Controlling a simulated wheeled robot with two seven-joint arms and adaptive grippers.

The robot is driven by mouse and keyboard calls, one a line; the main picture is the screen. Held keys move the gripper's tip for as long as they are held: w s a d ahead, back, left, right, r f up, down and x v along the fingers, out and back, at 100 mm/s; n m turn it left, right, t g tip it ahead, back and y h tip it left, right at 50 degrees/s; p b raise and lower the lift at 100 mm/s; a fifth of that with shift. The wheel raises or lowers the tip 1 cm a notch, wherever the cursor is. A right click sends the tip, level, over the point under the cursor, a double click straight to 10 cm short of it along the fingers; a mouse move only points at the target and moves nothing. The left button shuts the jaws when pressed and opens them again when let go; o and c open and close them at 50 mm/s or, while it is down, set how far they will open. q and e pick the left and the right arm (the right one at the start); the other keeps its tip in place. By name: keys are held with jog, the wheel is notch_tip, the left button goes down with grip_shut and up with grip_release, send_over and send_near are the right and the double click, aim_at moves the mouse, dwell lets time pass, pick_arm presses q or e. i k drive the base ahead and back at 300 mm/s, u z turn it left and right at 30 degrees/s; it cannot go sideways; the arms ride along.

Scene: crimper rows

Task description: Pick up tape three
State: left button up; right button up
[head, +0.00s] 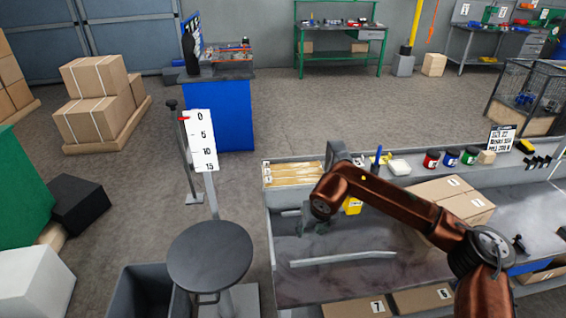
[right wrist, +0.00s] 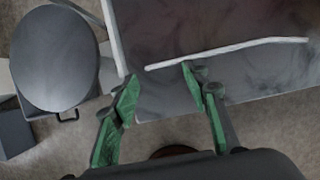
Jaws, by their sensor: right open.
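No object marked as tape three can be made out. Three small round items, red (head: 431,159), blue (head: 451,158) and green (head: 470,156), stand in a row on the bench's back ledge; I cannot tell whether they are tapes. My right gripper (head: 306,224) is at the bench's left part, far left of them, partly hidden by my copper arm. In the right wrist view its green-padded fingers (right wrist: 160,76) are apart and empty. They point to the bench edge, near a pale bent strip (right wrist: 225,52), which also lies on the bench top in the head view (head: 343,258). My left gripper is not seen.
A bin with envelopes (head: 292,174), a white item (head: 399,167), cardboard boxes (head: 452,199) and a printed sign (head: 501,138) are along the bench's back. The bench top around the strip is bare.

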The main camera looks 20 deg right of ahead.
aim_at(301, 165)
jog(key=u, duration=0.05)
jog(key=i, duration=1.55)
